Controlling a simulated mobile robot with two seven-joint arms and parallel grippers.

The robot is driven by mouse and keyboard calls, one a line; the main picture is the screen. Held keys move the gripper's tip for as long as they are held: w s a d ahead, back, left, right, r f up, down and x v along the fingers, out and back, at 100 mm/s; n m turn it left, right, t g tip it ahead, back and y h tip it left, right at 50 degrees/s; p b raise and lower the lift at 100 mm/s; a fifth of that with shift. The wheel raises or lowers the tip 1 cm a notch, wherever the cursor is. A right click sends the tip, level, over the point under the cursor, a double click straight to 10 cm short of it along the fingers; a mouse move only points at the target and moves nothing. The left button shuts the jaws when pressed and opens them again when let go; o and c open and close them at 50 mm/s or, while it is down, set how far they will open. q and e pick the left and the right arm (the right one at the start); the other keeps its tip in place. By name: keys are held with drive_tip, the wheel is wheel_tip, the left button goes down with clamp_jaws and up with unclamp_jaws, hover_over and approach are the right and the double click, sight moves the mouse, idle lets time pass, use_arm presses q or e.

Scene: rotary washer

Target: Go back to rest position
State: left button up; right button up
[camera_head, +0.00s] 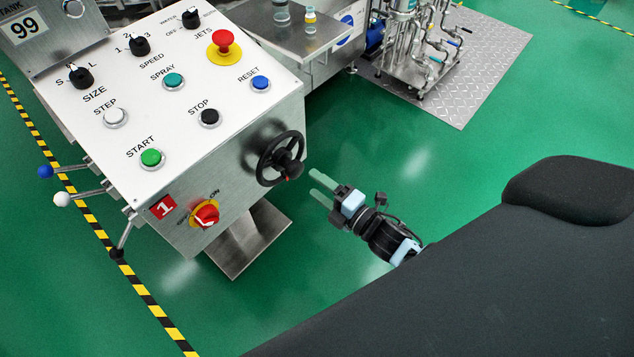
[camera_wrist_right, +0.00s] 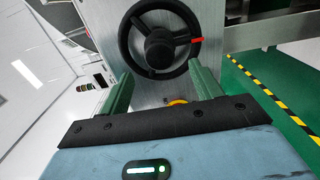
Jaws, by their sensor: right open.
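My right gripper (camera_head: 319,187) is open and empty in the head view, just right of the control box and its black handwheel (camera_head: 280,158). The fingers point toward the box, with a gap between them and the wheel. In the right wrist view the two green fingers of the gripper (camera_wrist_right: 160,92) are spread apart, and the handwheel (camera_wrist_right: 159,40) with a red mark on its rim stands ahead of them. Nothing is between the fingers. My left gripper is not in view.
The control panel (camera_head: 185,125) carries buttons, knobs and a red emergency stop (camera_head: 223,42). A red rotary switch (camera_head: 205,214) is on its front face, and levers (camera_head: 62,199) stick out at the left. A pump skid (camera_head: 415,45) stands at the back. Green floor is clear around my right gripper.

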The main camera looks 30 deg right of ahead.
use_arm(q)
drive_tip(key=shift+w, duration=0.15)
use_arm(e)
drive_tip(key=s+a+f+m+g+h, duration=0.15)
drive_tip(key=s+f+m+g, duration=0.35)
drive_tip(key=s+m, duration=0.95)
drive_tip(key=s+f+m+g+h, duration=0.3)
drive_tip(key=s+f+m+g, duration=0.2)
drive_tip(key=s, duration=1.8)
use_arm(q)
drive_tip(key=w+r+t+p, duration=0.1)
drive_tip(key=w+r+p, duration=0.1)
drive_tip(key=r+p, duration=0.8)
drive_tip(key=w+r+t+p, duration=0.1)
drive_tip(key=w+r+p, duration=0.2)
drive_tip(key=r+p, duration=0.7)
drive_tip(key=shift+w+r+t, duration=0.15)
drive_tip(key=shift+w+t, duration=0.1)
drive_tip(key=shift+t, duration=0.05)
use_arm(e)
drive_tip(key=w+r+t, duration=0.1)
drive_tip(key=w+r, duration=0.1)
drive_tip(key=r, duration=0.8)
drive_tip(key=w+r, duration=0.2)
drive_tip(key=r, duration=0.8)
drive_tip(key=shift+d+r+t, duration=0.15)
drive_tip(key=shift+d+t, duration=0.15)
drive_tip(key=shift+t, duration=0.1)
